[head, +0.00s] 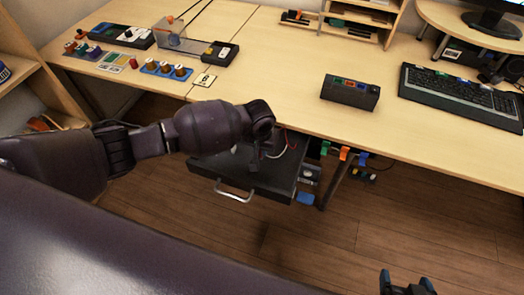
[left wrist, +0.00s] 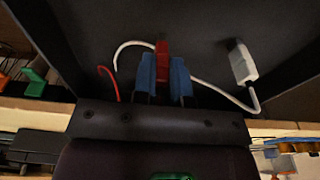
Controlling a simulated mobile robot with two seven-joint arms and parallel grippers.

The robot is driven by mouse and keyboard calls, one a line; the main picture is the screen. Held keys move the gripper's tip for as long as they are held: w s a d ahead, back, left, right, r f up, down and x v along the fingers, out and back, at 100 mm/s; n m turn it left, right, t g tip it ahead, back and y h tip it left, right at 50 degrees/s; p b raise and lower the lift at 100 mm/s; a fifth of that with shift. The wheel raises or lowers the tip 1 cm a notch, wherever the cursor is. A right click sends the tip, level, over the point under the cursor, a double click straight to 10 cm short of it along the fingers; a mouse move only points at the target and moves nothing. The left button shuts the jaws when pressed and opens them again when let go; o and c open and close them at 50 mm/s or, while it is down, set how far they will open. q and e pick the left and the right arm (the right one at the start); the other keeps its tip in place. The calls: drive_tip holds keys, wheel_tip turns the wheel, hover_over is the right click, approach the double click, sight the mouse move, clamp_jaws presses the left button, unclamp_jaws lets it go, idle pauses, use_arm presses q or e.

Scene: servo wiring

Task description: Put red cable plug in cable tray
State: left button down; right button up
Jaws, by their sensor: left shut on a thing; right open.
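The red cable plug (left wrist: 162,47) is upright in the left wrist view, held between the blue fingertips of my left gripper (left wrist: 163,80). In the head view my left gripper (head: 264,150) is over the dark pulled-out tray (head: 270,190) under the desk, partly hidden by my own arm. The tray's dark floor (left wrist: 205,25) and walls surround the plug in the left wrist view. I cannot tell whether the plug touches the floor. A red cable (left wrist: 108,80) curves at the left. My right gripper (head: 408,285) is open and empty at the bottom edge of the head view.
A white plug (left wrist: 241,62) with a white cable lies in the tray beside my left gripper. Colored clips (head: 343,153) hang under the desk edge, right of the tray. The desk (head: 280,70) above holds a black box (head: 350,94) and a keyboard (head: 460,95).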

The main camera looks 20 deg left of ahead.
use_arm(q)
drive_tip(key=shift+f, duration=1.05)
drive_tip(key=c, duration=1.2)
unclamp_jaws()
drive_tip(key=shift+o, duration=0.2)
